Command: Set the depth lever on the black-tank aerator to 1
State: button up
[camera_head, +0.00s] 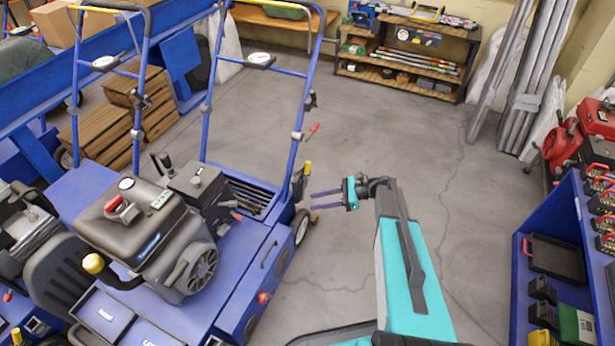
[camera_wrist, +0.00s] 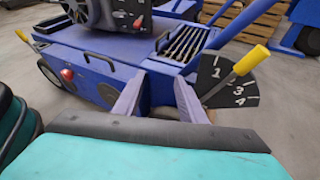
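The black-tank aerator (camera_head: 145,235) is a blue machine with a dark tank and engine on the left of the head view. Its depth lever (camera_wrist: 250,61) has a yellow grip and stands at the right of the wrist view, in front of a black dial plate (camera_wrist: 215,90) marked 1 to 4. The lever crosses the plate between the 1 and the 3, near the 2. The yellow grip also shows in the head view (camera_head: 308,168). My gripper (camera_head: 313,200) is open and empty, fingers pointing at the machine's side, apart from the lever; both fingers show in the wrist view (camera_wrist: 157,97).
Blue handlebars (camera_head: 300,120) rise behind the lever. A blue shelf (camera_head: 560,210) with boxes and tools stands at the right. Wooden crates (camera_head: 95,138) stand at the back left, and a tool bench (camera_head: 405,50) at the back. The floor behind my arm is clear.

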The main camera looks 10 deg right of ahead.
aim_at(307, 167)
jog(key=w+d+r+m+t+y+b, duration=0.2)
jog(key=w+d+m+t+b, duration=0.2)
jog(key=w+d+b, duration=0.4)
jog(key=w+d+m, duration=0.1)
jog(key=d, duration=0.2)
jog(key=shift+w+d+y, duration=0.15)
jog(key=shift+w+y, duration=0.15)
jog(key=shift+y, duration=0.1)
jog(key=b+x, duration=0.3)
jog(key=x, duration=1.1)
jog(key=shift+d+r+b, duration=0.1)
jog(key=shift+b, duration=0.2)
jog(key=shift+c, duration=0.2)
grip_shut()
